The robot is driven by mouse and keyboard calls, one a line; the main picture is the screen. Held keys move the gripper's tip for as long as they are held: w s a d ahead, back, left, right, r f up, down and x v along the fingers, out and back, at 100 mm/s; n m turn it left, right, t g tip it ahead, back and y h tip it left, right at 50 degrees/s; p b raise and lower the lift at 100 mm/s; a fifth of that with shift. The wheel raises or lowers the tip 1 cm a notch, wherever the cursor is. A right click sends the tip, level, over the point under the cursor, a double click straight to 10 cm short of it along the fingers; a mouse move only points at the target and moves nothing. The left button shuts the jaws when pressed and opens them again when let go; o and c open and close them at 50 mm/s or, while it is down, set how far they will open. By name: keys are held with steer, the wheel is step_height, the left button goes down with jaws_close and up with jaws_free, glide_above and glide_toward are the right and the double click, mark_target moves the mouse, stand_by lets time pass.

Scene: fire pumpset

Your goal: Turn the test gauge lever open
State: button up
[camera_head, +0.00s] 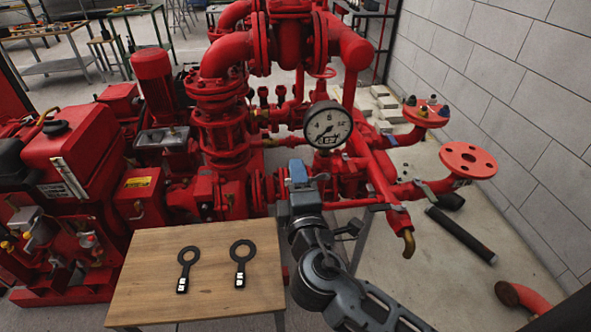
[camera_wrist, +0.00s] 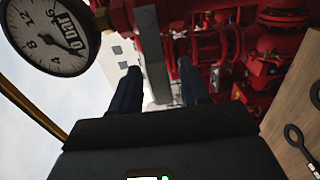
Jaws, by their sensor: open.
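The round white test gauge (camera_head: 327,124) stands at the front of the red pump pipework, its dial facing me. In the wrist view the gauge (camera_wrist: 48,35) is at the upper left, beside my gripper. My gripper (camera_head: 299,172) is below and left of the gauge in the head view, close to the red pipes. In the wrist view my gripper (camera_wrist: 158,68) is open, with two dark blue fingers apart. A grey flat bar (camera_wrist: 152,45), perhaps the lever, runs between the fingers. I cannot tell whether either finger touches it. In the head view my gripper hides this spot.
A wooden table (camera_head: 155,280) stands at the front with two black ring-ended tools (camera_head: 188,262) (camera_head: 241,258). Red pipes and flanges (camera_head: 468,160) crowd the right side. A black cylinder (camera_head: 460,236) lies on the floor. A grey block wall (camera_head: 510,90) bounds the right.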

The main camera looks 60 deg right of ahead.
steer(key=shift+x, duration=0.8)
steer(key=shift+c, duration=0.4)
jaws_close()
